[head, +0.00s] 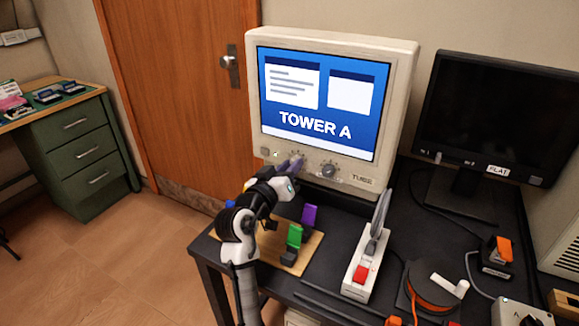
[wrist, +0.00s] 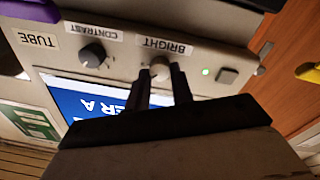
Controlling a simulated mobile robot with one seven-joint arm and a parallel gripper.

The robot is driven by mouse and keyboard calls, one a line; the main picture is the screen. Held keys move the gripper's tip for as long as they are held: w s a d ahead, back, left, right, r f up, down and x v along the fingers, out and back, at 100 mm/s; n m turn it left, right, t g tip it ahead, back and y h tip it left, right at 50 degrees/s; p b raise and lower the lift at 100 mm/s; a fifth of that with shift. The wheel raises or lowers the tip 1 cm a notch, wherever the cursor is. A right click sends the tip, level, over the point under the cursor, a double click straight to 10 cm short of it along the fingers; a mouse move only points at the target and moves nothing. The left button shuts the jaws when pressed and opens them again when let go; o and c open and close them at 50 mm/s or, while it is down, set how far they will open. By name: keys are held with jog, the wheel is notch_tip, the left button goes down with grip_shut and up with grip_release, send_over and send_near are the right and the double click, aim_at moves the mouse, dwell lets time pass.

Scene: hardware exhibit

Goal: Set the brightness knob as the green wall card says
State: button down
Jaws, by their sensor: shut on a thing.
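In the head view my gripper (head: 291,166) is at the panel and largely hides the knob. The wrist picture is upside down. A green card (wrist: 31,123) shows at its lower left, its writing too small to read. The screen (head: 324,100) is lit blue and reads TOWER A.
The dark contrast knob (head: 329,170) is beside the brightness knob, and a square button (wrist: 227,76) is on its other side. Below are a green block (head: 294,236) and purple block (head: 309,217) on a wooden board (head: 268,245). A lever device (head: 358,272) stands to the right.

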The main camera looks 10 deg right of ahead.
jog(key=c, duration=1.2)
grip_release()
jog(key=b+v, duration=0.3)
jog(key=v, duration=1.1)
